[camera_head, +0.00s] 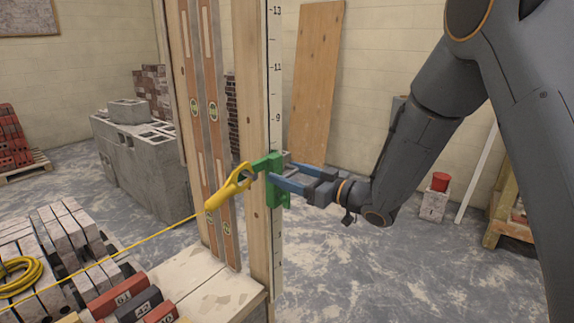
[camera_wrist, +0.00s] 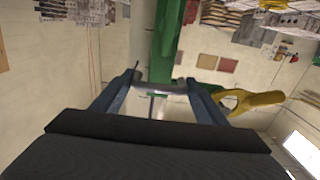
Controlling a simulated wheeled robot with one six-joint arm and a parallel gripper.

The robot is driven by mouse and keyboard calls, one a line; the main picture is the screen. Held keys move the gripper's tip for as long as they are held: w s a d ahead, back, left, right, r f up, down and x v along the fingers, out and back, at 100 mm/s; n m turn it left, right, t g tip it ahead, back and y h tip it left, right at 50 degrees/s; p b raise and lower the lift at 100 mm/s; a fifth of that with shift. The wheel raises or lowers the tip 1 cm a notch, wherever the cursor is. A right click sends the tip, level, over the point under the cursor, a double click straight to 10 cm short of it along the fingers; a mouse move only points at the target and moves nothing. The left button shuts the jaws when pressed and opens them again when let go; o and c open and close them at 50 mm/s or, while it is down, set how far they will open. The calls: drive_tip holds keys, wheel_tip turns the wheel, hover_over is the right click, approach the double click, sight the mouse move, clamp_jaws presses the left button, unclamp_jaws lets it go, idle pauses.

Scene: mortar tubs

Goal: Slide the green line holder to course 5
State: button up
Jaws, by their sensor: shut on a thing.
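The green line holder (camera_head: 276,182) sits on the upright wooden post (camera_head: 257,90), which carries a numbered scale on its right edge. The marks 13, 11 and 9 show above the holder; the mark beside the holder is hidden. My gripper (camera_head: 277,171) comes from the right and is shut on the holder. In the wrist view the holder (camera_wrist: 168,30) runs up between my blue fingers. A yellow hook piece (camera_head: 228,187) with a yellow line hangs at the holder's left; it also shows in the wrist view (camera_wrist: 250,100).
Two wooden spirit levels (camera_head: 208,120) stand left of the post. Grey blocks (camera_head: 140,155) are stacked behind. Loose bricks (camera_head: 115,297) lie at the front left. A red-topped block (camera_head: 436,192) stands at the right. Open floor lies below my arm.

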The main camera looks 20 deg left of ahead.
wheel_tip(320, 180, down, 18)
drive_tip(key=b, duration=0.9)
drive_tip(key=shift+w+d+b, duration=0.25)
drive_tip(key=shift+d+b, duration=0.05)
drive_tip(key=shift+r, duration=0.15)
drive_tip(key=o, duration=1.2)
drive_tip(key=shift+o, duration=0.2)
drive_tip(key=shift+w+d+t, duration=0.1)
drive_tip(key=shift+d+t, duration=0.05)
drive_tip(key=shift+t, duration=0.15)
drive_tip(key=shift+s+a, duration=0.2)
drive_tip(key=shift+a, duration=0.1)
drive_tip(key=b+v, duration=0.1)
drive_tip(key=v, duration=0.7)
